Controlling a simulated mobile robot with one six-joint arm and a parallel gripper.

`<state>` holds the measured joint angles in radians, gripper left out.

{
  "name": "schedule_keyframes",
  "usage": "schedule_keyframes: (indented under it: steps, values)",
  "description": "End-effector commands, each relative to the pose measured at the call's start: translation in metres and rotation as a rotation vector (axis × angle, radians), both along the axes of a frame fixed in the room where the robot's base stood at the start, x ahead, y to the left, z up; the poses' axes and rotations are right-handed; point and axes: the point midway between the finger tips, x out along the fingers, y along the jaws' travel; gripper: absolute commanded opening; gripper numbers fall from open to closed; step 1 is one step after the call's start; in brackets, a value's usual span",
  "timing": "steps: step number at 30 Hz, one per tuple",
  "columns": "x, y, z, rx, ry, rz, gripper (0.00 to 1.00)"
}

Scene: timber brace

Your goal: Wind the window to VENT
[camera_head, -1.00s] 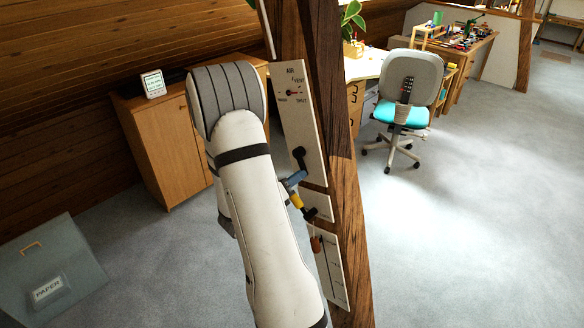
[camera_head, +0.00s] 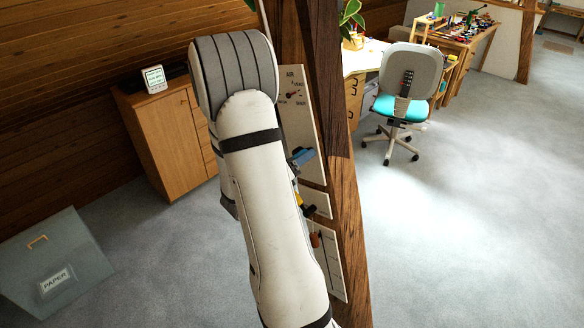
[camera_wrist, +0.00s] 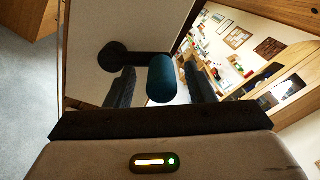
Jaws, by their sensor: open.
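A pale panel (camera_head: 299,120) headed AIR is fixed to a timber post, with a small dial (camera_head: 292,95) near its top. One dial label seems to read VENT; the pointer's exact setting is too small to tell. A crank with a blue handle knob (camera_head: 302,157) juts from the panel, and its hub is hidden in the head view. In the wrist view the black hub (camera_wrist: 115,55) and the blue-green knob (camera_wrist: 161,80) show. My gripper (camera_wrist: 163,90) is open, its dark fingers on either side of the knob with visible gaps. My arm hides the gripper in the head view.
The timber post (camera_head: 345,190) stands close behind the panel. Below the crank are a yellow part (camera_head: 299,198) and a brown-orange knob (camera_head: 315,239). A wooden cabinet (camera_head: 170,140) and grey PAPER box (camera_head: 55,265) stand left.

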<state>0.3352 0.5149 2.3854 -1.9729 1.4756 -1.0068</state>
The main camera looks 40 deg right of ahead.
Motion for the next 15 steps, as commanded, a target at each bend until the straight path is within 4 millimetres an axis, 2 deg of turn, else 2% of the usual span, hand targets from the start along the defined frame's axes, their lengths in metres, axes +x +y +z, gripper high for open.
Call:
schedule_keyframes:
  steps: [1,4,11,15]
  values:
    - [-0.0001,0.0000,-0.0001,0.000,0.000,0.000,0.53]
    - [-0.0001,0.0000,-0.0003,0.000,0.000,0.000,0.61]
    - [-0.0001,0.0003,-0.0004,0.000,0.000,0.000,0.62]
    - [-0.0002,0.0071,-0.0004,0.001,0.000,0.001,0.62]
